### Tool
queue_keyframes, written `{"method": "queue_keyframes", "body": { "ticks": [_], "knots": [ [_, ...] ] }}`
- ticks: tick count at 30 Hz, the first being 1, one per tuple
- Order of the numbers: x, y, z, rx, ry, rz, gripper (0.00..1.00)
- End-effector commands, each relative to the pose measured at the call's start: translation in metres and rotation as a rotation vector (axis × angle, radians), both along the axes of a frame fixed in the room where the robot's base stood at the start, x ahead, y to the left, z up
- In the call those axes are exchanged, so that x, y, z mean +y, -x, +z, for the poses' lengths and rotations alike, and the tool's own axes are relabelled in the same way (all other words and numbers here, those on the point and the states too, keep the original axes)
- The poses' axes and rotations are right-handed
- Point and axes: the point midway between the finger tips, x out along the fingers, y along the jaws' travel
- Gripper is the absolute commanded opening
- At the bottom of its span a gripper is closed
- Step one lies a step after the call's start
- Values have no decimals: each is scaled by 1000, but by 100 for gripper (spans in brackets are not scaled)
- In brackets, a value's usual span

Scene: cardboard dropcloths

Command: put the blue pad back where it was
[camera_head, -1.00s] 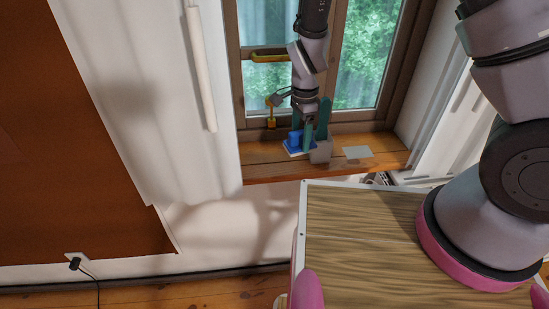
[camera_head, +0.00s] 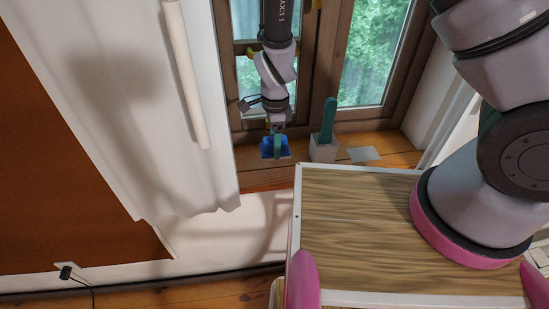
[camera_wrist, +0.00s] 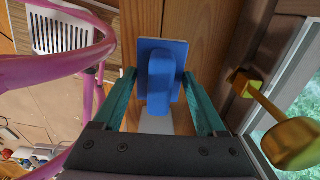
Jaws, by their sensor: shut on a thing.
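The blue pad (camera_head: 274,148) is a flat blue plate with a raised blue grip. It is at the left part of the wooden window sill in the head view. My gripper (camera_head: 277,130) points down at it, with its green fingers around it. In the wrist view the blue pad (camera_wrist: 178,62) lies between the two green fingertips of my gripper (camera_wrist: 159,78), which is shut on it. A pale patch (camera_wrist: 156,125) shows below the grip. I cannot tell whether the pad touches the sill or hangs just above it.
A white block-shaped holder (camera_head: 323,150) with an upright green object (camera_head: 327,118) stands right of the pad. A pale flat sheet (camera_head: 363,154) lies farther right on the sill (camera_head: 400,159). A brass window handle (camera_wrist: 290,142) is close on the right in the wrist view.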

Motion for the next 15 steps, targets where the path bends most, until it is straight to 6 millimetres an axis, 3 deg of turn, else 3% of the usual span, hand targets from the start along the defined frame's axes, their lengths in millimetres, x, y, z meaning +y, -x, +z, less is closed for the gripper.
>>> {"method": "queue_keyframes", "body": {
  "ticks": [15],
  "knots": [
    [0, 0, -57, 1, 0, -1, 3]
  ]
}}
